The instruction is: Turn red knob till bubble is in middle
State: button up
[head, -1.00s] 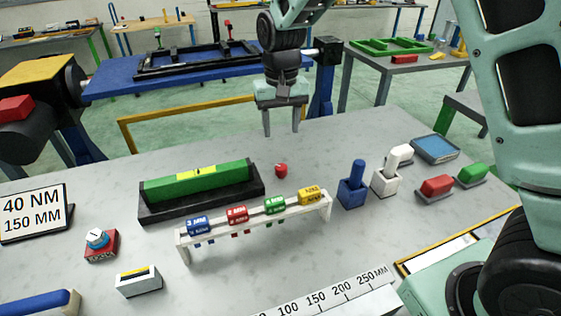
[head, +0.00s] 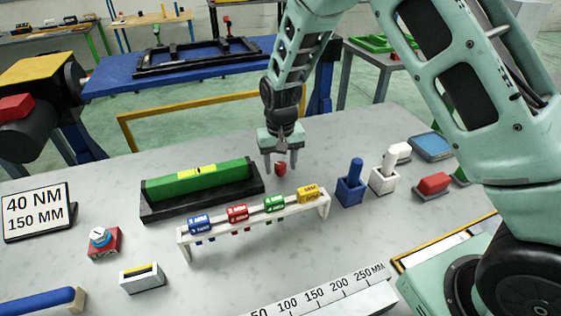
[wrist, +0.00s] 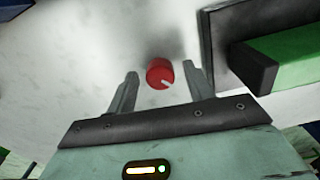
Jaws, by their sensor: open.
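The red knob (head: 281,169) sits on the grey bench, just right of the green spirit level (head: 215,177) in its black base. The level's yellow window (head: 197,171) faces up; the bubble is too small to place. My gripper (head: 281,170) points down over the knob, open, one finger on each side of it. In the wrist view the red knob (wrist: 160,73) shows its round top with a white mark, between the two spread fingers (wrist: 160,88). The fingers appear apart from the knob; their exact height is unclear.
A white rack (head: 260,222) with several coloured tool tags stands in front of the knob. Blue (head: 351,190) and white (head: 384,180) holders stand to the right. A torque sign (head: 36,211) and red-based dial (head: 104,241) are at the left. Bench behind the knob is clear.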

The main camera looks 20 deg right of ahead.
jog(key=c, duration=1)
jog(key=shift+o, duration=0.2)
jog(key=shift+n, duration=0.3)
jog(key=shift+n, duration=2.6)
jog(key=o, duration=1)
jog(key=shift+c, duration=0.2)
jog(key=shift+r, duration=0.15)
